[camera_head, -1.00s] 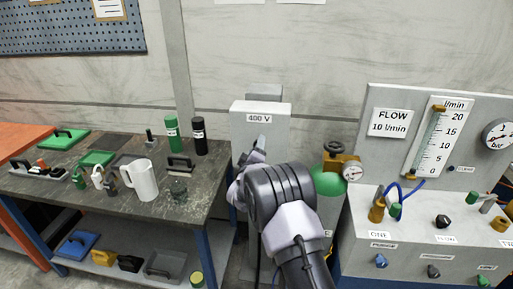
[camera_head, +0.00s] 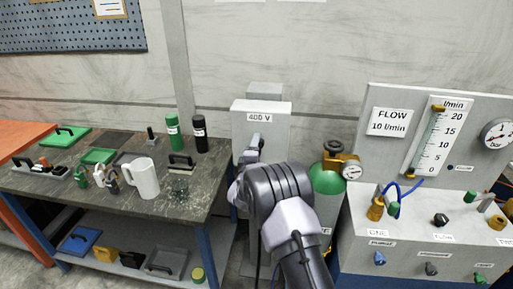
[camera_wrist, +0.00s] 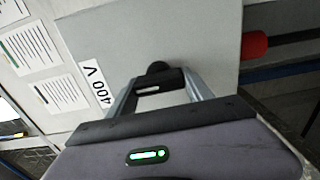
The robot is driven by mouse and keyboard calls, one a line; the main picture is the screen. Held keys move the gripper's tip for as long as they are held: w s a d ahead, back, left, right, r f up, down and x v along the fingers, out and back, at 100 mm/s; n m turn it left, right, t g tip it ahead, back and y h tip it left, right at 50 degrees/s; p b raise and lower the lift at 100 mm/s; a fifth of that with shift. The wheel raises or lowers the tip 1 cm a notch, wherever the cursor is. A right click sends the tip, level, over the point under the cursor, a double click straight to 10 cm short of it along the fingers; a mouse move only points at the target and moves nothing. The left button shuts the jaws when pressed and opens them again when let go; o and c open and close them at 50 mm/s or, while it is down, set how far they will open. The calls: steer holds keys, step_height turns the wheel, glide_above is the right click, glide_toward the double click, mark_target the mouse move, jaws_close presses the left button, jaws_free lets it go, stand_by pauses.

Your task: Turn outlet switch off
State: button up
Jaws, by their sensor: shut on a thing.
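The grey outlet box (camera_head: 276,111) with a "400 V" label stands against the wall in the head view. It also fills the middle of the wrist view (camera_wrist: 200,35). A black switch handle (camera_wrist: 158,70) sticks out of the box face, next to the label. My gripper (camera_wrist: 160,86) is at the box, with its two fingers on either side of the black handle and shut on it. In the head view my gripper (camera_head: 252,146) is in front of the box, and my arm hides the box's lower part and the handle.
A red round part (camera_wrist: 254,45) projects from the box side in the wrist view. The workbench (camera_head: 110,210) with tools and a white jug (camera_head: 144,180) stands left. A green gas cylinder (camera_head: 326,180) and the flow panel (camera_head: 400,160) stand close on the right.

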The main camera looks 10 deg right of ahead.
stand_by(0.3)
steer(key=o, duration=1.4)
steer(key=shift+c, duration=0.2)
steer(key=p+v, duration=0.1)
steer(key=v, duration=1.6)
steer(key=shift+s+p, duration=0.25)
steer(key=shift+p, duration=0.15)
